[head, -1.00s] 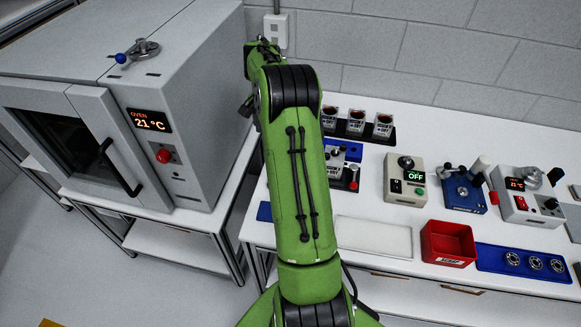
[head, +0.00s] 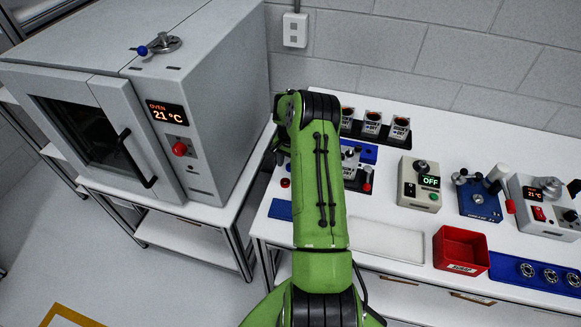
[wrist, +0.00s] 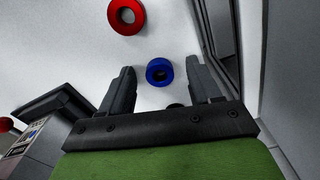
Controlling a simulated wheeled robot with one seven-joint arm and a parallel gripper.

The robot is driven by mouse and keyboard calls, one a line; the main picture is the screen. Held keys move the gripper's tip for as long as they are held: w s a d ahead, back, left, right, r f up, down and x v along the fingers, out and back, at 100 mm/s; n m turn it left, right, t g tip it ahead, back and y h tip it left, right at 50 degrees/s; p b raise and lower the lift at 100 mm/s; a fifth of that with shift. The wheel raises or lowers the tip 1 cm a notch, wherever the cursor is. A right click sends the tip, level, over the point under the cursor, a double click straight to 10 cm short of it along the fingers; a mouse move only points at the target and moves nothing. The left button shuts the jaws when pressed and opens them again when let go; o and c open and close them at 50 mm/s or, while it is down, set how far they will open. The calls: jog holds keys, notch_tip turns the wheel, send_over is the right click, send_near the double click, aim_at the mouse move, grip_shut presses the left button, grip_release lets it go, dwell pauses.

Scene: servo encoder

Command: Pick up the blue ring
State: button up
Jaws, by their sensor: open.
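The blue ring (wrist: 158,71) lies on a white surface in the wrist view, between the lines of my two fingers and near their tips. My gripper (wrist: 160,68) is open, with one finger on each side of the ring; I cannot tell how far above the surface the tips are. In the head view I cannot make out the blue ring, and my green arm covers part of the bench's left end. The gripper is mostly hidden there behind the arm.
A red ring (wrist: 126,16) lies beyond the blue one; a small red item (head: 285,183) shows left of my arm. The oven (head: 190,110) stands at left. A black-based device (head: 362,180), a red bin (head: 460,250) and a blue tray (head: 515,268) are to the right.

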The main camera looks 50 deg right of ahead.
jog(key=shift+r, duration=0.1)
jog(key=c, duration=1.1)
